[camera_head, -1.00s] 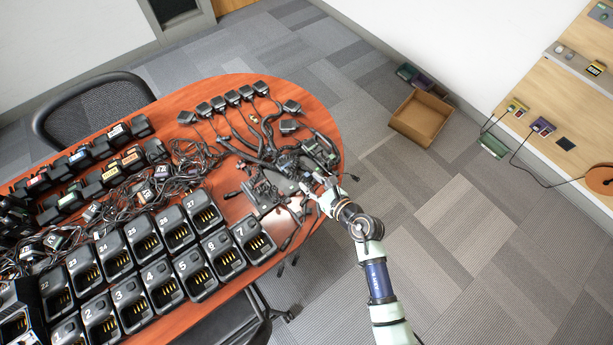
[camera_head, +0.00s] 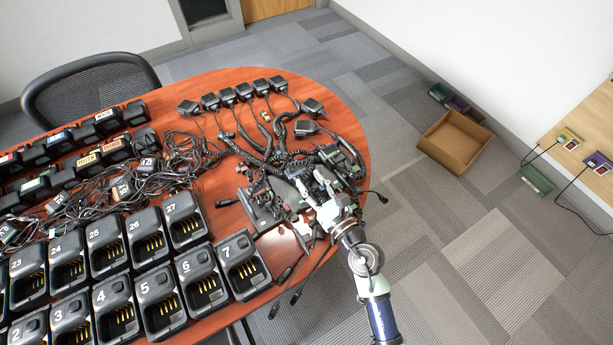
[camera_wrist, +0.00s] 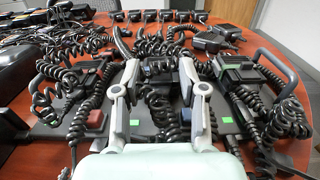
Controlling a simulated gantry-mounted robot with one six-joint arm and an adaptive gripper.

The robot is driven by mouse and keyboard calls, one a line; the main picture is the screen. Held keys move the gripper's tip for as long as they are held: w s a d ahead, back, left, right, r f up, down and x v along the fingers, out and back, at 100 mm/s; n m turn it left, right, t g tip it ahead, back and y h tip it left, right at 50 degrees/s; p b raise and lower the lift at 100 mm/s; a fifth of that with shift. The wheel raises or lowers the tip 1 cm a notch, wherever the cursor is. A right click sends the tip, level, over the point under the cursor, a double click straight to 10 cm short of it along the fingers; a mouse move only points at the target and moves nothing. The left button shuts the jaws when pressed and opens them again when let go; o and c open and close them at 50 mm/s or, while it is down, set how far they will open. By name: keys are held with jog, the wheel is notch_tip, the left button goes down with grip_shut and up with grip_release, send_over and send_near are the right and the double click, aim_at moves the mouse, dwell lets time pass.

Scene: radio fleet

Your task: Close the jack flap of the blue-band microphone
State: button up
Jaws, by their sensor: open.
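My gripper (camera_head: 312,182) is over the rounded right end of the table, above a dark stand of microphones with coiled cords. In the wrist view its two fingers (camera_wrist: 160,78) are spread apart and nothing is held between them. A dark microphone with what looks like a blue band (camera_wrist: 158,67) shows between and beyond the fingertips, with its coiled cord hanging toward me. I cannot tell whether the fingers touch it. Its jack flap is too small and covered to make out. A microphone with a green band (camera_wrist: 236,70) stands to the right, and another dark one (camera_wrist: 72,72) to the left.
Coiled cords crowd around the fingers on both sides. A red block (camera_wrist: 96,120) lies left of the gripper. Several microphones (camera_head: 243,91) line the table's far edge. Numbered chargers (camera_head: 242,265) fill the table's near left. An open cardboard box (camera_head: 453,143) is on the floor.

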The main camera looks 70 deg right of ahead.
aim_at(305, 175)
jog(key=shift+x, duration=1.2)
grip_shut()
jog(key=r+p, duration=0.1)
jog(key=p, duration=0.2)
jog(key=g+p, duration=0.1)
jog(key=p, duration=0.3)
jog(key=shift+r+y+p, duration=0.15)
jog(key=shift+y+p, duration=0.25)
jog(key=g+p, duration=0.1)
jog(key=p, duration=0.4)
jog(key=y+p, duration=0.1)
jog(key=p, duration=0.4)
jog(key=shift+w+d+g+p, duration=0.2)
jog(key=shift+w+g+p, duration=0.1)
jog(key=shift+g, duration=0.1)
jog(key=p, duration=0.2)
jog(key=shift+f+g+y+p, duration=0.3)
jog(key=shift+y+p, duration=0.1)
jog(key=shift+f, duration=0.4)
